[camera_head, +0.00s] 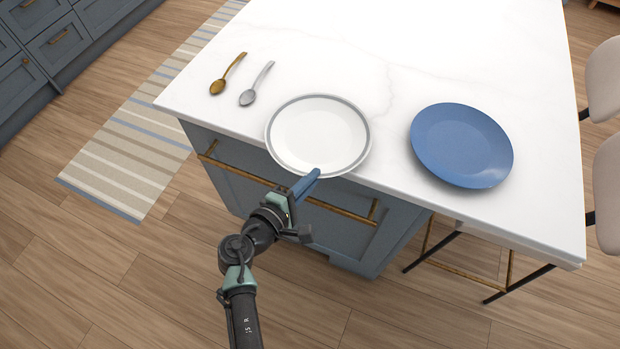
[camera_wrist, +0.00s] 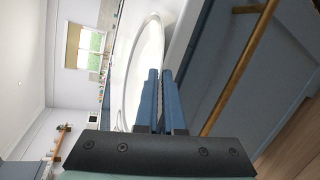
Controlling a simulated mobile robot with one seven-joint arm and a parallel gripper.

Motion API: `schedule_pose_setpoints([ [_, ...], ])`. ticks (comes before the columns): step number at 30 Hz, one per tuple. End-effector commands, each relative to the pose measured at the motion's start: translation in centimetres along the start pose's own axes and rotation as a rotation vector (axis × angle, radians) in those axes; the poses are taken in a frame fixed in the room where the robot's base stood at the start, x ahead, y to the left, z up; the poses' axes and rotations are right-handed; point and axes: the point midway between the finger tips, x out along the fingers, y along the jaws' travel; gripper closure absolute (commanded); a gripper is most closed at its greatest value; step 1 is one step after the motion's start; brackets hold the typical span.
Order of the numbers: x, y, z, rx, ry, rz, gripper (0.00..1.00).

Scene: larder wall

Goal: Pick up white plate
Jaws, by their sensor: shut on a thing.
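The white plate (camera_head: 318,135) has a grey rim band and sits at the front edge of the white counter in the head view. It also shows in the wrist view (camera_wrist: 149,60), seen nearly edge-on. My gripper (camera_head: 306,183) is at the plate's near rim, in front of the counter edge. Its blue fingers, also in the wrist view (camera_wrist: 160,84), are close together and shut on the near rim. The fingers hide the gripped part of the rim. I cannot tell whether the plate is lifted off the counter.
A blue plate (camera_head: 461,145) lies right of the white plate. A gold spoon (camera_head: 227,75) and a silver spoon (camera_head: 256,84) lie to its left. The counter (camera_head: 440,50) is clear behind. Drawer handles (camera_head: 340,210) stick out below its edge, near my gripper. Stools stand at the right.

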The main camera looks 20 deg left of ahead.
Motion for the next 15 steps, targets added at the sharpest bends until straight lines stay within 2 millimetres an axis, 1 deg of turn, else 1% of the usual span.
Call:
schedule_pose_setpoints([
  [6,0.0,0.08,0.0,-0.001,0.0,0.002,1.0],
  [7,0.01,0.08,0.0,-0.001,0.0,0.002,0.89],
  [12,0.01,0.08,0.01,0.0,-0.001,0.002,0.59],
  [15,0.01,0.08,0.01,0.0,-0.001,0.001,0.59],
])
